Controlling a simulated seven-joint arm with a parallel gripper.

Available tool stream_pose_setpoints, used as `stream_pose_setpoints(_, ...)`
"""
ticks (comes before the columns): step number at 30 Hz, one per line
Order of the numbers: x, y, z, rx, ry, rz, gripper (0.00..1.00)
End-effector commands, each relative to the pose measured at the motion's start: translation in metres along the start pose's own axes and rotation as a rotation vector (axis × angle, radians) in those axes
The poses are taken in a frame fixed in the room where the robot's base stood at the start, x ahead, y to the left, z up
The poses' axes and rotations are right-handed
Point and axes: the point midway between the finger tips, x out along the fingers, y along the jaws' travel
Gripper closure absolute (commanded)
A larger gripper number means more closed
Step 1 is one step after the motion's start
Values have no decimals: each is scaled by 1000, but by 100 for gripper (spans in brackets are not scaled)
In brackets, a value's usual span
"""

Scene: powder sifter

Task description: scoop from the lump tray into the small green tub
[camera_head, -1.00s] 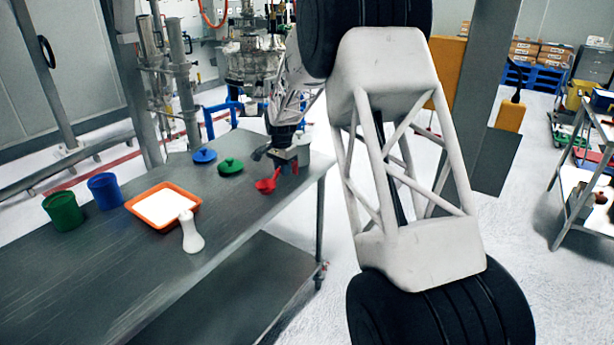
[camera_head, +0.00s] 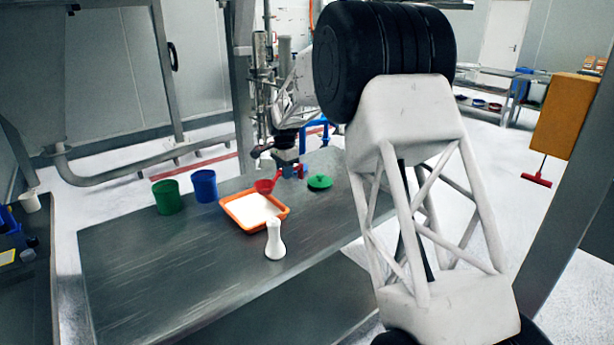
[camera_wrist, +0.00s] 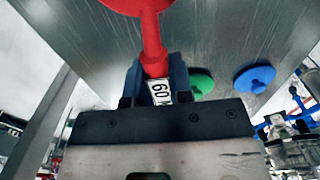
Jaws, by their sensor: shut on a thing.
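My gripper (camera_head: 290,171) is shut on the handle of a red scoop (camera_head: 264,187), held at the back right rim of the orange tray (camera_head: 237,224). White contents fill the tray. The head view does not show whether the scoop touches the tray or hangs above it. In the wrist view, the scoop's handle (camera_wrist: 152,42) sits between my fingers, with a printed label near the grip; its bowl is cut off at the top edge and its contents are hidden. The small green tub (camera_head: 167,198) stands upright and open, left of the tray.
A blue tub (camera_head: 205,186) stands between the green tub and tray. A white bottle-shaped object (camera_head: 275,240) stands at the tray's front right. A green lid (camera_head: 320,182) lies to the right; a blue lid (camera_wrist: 255,79) shows in the wrist view. The front left table (camera_head: 150,270) is clear.

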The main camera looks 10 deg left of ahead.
Motion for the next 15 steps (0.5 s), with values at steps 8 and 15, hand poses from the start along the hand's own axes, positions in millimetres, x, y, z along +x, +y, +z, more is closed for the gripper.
stream_pose_setpoints(8,-5,-12,17,-5,0,-1,100)
stream_pose_setpoints(15,-5,-12,17,-6,0,-1,100)
